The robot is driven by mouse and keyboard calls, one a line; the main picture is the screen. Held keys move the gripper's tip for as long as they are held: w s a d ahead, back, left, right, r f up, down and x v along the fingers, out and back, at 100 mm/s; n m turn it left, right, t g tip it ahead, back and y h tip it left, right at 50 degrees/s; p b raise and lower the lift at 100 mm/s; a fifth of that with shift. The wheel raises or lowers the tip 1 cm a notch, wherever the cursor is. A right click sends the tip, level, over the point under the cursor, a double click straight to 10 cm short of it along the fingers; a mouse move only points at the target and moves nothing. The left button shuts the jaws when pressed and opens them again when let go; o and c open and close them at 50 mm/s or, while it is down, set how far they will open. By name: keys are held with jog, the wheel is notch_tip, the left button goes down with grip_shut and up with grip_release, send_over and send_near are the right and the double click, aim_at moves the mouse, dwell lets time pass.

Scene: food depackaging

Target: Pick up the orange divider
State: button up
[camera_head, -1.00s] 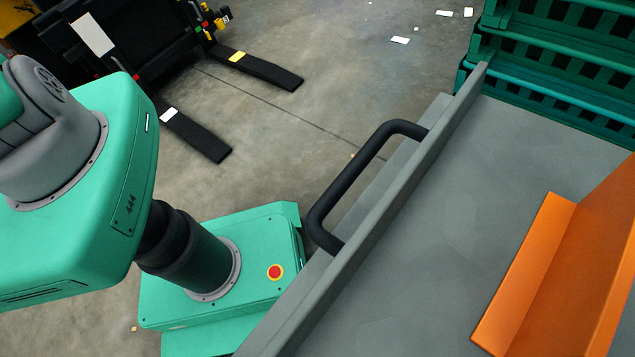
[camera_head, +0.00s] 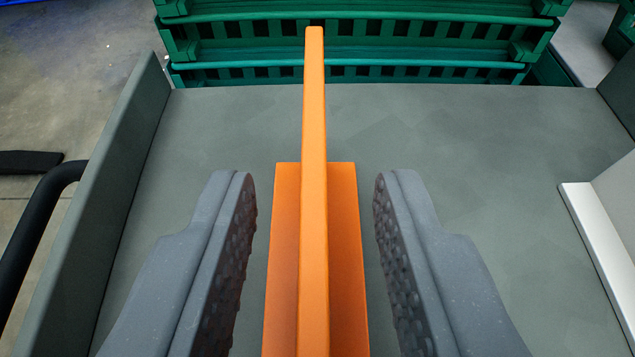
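The orange divider (camera_head: 314,130) stands upright on the grey table surface, a thin vertical plate rising from a wider flat base. It runs through the middle of the view, away from me. My gripper (camera_head: 315,190) is open, with one dark grey finger to the left of the divider's plate and one to the right. A gap shows between each finger and the plate. The near end of the divider is cut off by the bottom of the picture.
Green slatted crates (camera_head: 350,50) are stacked beyond the far edge of the grey table (camera_head: 450,140). A raised wall (camera_head: 130,190) with a black handle (camera_head: 35,220) bounds the left side. A white and grey piece (camera_head: 603,250) stands at the right.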

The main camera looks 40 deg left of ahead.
aim_at(317, 48)
jog(key=shift+x, duration=0.9)
grip_shut()
jog(key=shift+r, duration=0.1)
jog(key=shift+r, duration=0.45)
notch_tip(317, 48, up, 3)
jog(key=shift+d+f+p, duration=0.1)
jog(key=shift+f+p, duration=0.05)
jog(key=shift+p, duration=0.45)
jog(key=s+a+r+p, duration=0.1)
jog(key=s+a, duration=0.8)
jog(key=s, duration=0.4)
jog(key=shift+p, duration=0.3)
